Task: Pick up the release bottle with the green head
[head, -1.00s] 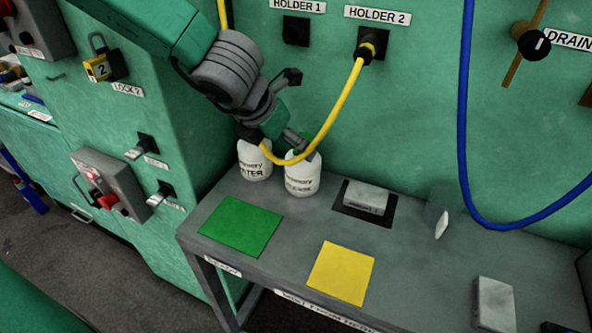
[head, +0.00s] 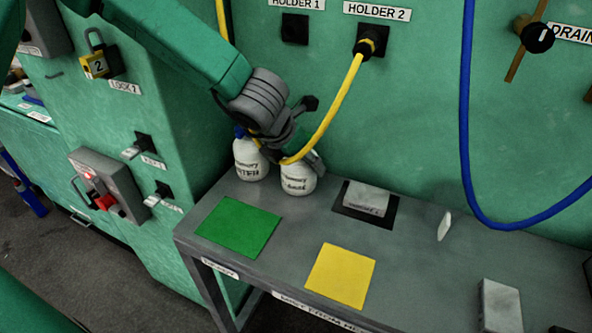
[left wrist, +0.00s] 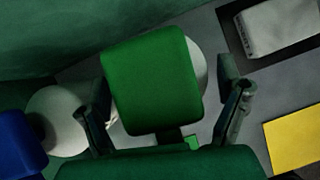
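The release bottle (head: 298,186) is white and stands upright at the back of the grey table. My left gripper (left wrist: 160,95) is open, with one finger on each side of the green head and small gaps visible. In the head view the gripper (head: 300,150) is right over the bottle's top. The water bottle (head: 250,162), white with a blue head (left wrist: 18,145), stands close on the left. My right gripper is not in view.
A yellow hose (head: 345,98) hangs from holder 2 and passes by my gripper. A green square (head: 238,227) and a yellow square (head: 341,275) lie bare on the table. A pale block (head: 367,197) sits on a dark pad to the right. The green press wall is close behind.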

